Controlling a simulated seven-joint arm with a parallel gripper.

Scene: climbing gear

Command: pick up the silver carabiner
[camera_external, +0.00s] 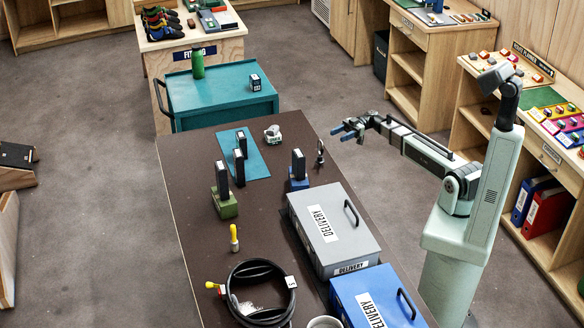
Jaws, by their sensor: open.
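My gripper (343,132) is open and empty. It hangs in the air at the right of the brown table's far end, its fingers pointing left. A small dark-and-grey upright item (320,153) stands near the table's right edge, just below and left of my gripper in the picture and apart from it. It may be the silver carabiner, but it is too small to tell. A small pale grey item (272,133) lies by the teal mat (256,163); its kind is also unclear.
The brown table (185,185) holds dark upright blocks on green (225,207) and blue (298,184) bases, a grey delivery box (300,228), a blue delivery box (350,290), a coiled black cable (236,300) and a yellow-handled tool (234,240). A teal cart (220,92) stands beyond.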

